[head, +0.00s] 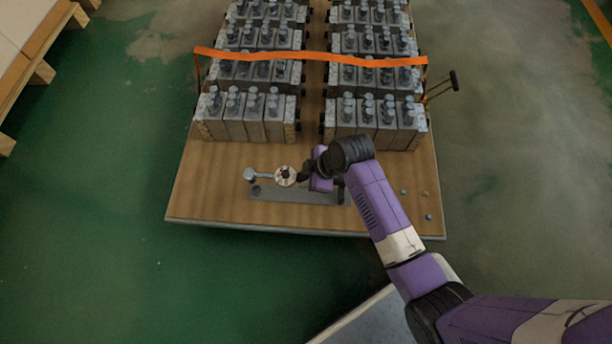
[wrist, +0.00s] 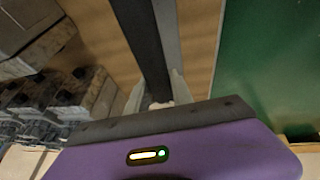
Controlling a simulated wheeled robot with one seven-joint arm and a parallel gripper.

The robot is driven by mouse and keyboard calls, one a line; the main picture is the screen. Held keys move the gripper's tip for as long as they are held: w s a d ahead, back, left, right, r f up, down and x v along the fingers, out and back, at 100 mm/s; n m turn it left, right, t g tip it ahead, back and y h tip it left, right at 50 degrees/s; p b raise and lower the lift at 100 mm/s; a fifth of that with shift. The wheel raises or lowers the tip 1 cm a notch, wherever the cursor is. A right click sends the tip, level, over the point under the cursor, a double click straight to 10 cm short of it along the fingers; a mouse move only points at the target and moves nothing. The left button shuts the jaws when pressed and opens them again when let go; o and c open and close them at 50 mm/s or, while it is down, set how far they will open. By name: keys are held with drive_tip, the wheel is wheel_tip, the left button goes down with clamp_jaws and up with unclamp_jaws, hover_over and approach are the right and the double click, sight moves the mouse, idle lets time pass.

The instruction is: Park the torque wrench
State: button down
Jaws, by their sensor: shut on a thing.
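The torque wrench (head: 265,176) lies roughly level over the front of a wooden deck, its round grey head at the left and a pale dial near its middle. My gripper (head: 304,177) is shut on its handle side, right of the dial. A long flat grey bar (head: 295,195) with a dark round spot at its left end lies just in front of the wrench. I cannot tell whether the wrench touches it. In the wrist view, my pale fingers (wrist: 158,92) flank a long dark shaft (wrist: 143,45) beside a lighter grey strip. My gripper hides the handle's right end.
Rows of grey valve blocks (head: 245,116) stand behind on the wooden deck (head: 200,195). An orange strap (head: 310,56) spans above them, and a black-ended lever (head: 440,88) sticks out at the right. Several small balls (head: 428,217) lie at the front right. Green floor surrounds the deck.

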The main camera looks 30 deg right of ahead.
drive_tip(key=shift+r, duration=0.15)
drive_tip(key=shift+f+b, duration=1.35)
drive_tip(key=shift+f, duration=1.25)
drive_tip(key=shift+f+b, duration=0.75)
drive_tip(key=shift+f, duration=1.25)
drive_tip(key=c, duration=1.1)
unclamp_jaws()
drive_tip(key=shift+o, duration=0.3)
drive_tip(key=shift+s+f, duration=0.1)
drive_tip(key=shift+p+v, duration=2)
drive_tip(key=shift+v, duration=2)
